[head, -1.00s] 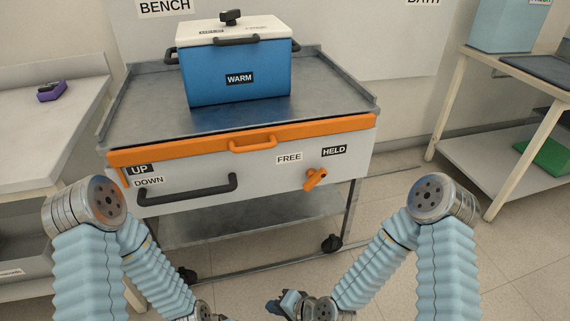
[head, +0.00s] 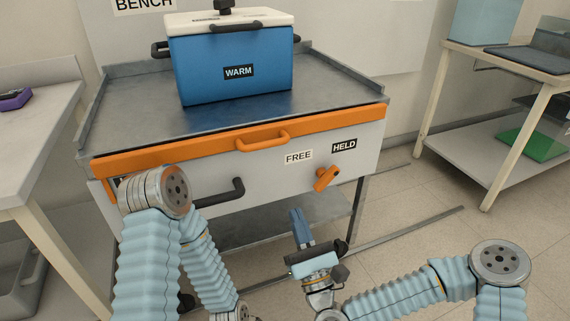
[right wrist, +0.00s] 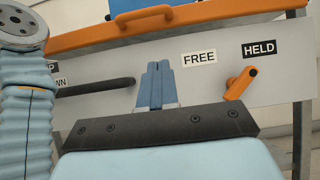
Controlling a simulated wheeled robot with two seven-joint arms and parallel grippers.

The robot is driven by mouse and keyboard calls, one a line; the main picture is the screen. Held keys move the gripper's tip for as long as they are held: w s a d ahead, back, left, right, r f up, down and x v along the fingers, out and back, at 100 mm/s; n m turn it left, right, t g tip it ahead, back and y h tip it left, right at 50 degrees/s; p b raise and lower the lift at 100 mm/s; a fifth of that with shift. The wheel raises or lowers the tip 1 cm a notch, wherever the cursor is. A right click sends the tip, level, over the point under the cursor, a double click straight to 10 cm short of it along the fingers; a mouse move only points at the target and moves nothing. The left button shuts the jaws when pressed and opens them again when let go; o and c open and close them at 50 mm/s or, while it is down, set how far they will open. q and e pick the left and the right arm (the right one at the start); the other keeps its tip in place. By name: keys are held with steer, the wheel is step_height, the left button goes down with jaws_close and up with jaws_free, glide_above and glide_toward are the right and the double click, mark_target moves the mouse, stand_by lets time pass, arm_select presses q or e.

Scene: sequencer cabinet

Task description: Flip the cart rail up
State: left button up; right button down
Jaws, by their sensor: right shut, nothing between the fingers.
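The cart (head: 130,108) stands ahead with a grey top. Its orange rail (head: 210,140), with an orange handle (head: 262,141), runs along the front edge. The rail also shows in the right wrist view (right wrist: 100,35). An orange lever (head: 325,178) sits on the front panel below the FREE and HELD labels; it also shows in the right wrist view (right wrist: 240,84). My right gripper (head: 298,222) is shut and empty, in front of and below the panel, apart from rail and lever. My left gripper is not in view; my left arm hides the UP and DOWN labels in the head view.
A blue WARM box (head: 230,75) with a white lid stands on the cart. A black handle (head: 222,190) sticks out from the front panel. A bench (head: 30,120) stands at left and a shelf table (head: 455,55) at right.

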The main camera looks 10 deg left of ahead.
steer(key=p, duration=0.1)
glide_toward(282, 137)
steer(key=w+a+f, duration=0.2)
steer(key=a, duration=0.1)
steer(key=r, duration=0.2)
steer(key=r+p, duration=0.1)
steer(key=r, duration=0.1)
steer(key=shift+w+a+r, duration=0.1)
steer(key=shift+w+a, duration=0.25)
step_height(282, 137, up, 6)
steer(key=shift+f, duration=0.1)
